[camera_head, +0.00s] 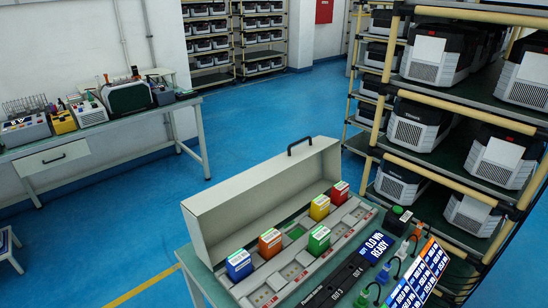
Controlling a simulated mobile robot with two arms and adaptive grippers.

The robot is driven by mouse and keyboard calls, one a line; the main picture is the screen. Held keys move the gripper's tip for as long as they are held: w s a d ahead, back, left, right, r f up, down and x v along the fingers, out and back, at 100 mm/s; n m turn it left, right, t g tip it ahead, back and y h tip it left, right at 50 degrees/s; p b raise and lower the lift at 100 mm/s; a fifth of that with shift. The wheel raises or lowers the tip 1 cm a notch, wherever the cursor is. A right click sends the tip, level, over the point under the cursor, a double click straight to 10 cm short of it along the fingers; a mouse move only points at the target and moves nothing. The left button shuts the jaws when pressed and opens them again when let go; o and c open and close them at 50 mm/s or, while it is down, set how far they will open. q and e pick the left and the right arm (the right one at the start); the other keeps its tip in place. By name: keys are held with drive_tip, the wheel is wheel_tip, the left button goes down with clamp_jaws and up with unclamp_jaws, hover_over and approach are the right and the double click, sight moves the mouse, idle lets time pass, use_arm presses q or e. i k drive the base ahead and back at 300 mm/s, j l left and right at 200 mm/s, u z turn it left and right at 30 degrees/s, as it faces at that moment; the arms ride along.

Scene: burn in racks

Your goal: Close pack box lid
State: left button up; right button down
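The pack box is a long light-grey case on the green table. Its lid (262,190) stands raised along the far side, open, with a black handle (299,146) on top. In the box base (285,278) stand several coloured packs: a blue pack (239,264), an orange pack (270,242), a green pack (319,239), a yellow pack (319,207) and a red pack (339,192). Some slots between them are empty. Neither of my grippers shows in this view.
A black panel (345,275) with a lit "0.0 Wh READY" display lies along the box's near side, with cables and blue-and-orange labels at right. A storage rack (465,95) of grey units stands close on the right. A workbench (100,125) is at left. Blue floor lies open between.

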sight(221, 219)
drive_tip(key=k+z, duration=0.3)
drive_tip(key=k+l+z, duration=0.1)
drive_tip(key=k+z, duration=0.25)
drive_tip(key=i+j+z, duration=0.2)
drive_tip(key=j, duration=0.2)
drive_tip(key=i+j+z, duration=0.15)
drive_tip(key=j, duration=0.25)
drive_tip(key=i+j+z, duration=0.2)
drive_tip(key=j, duration=0.25)
drive_tip(key=i+j, duration=0.1)
drive_tip(key=j, duration=0.65)
drive_tip(key=i+j, duration=0.1)
drive_tip(key=j, duration=0.7)
drive_tip(key=i+j, duration=0.1)
drive_tip(key=j, duration=0.65)
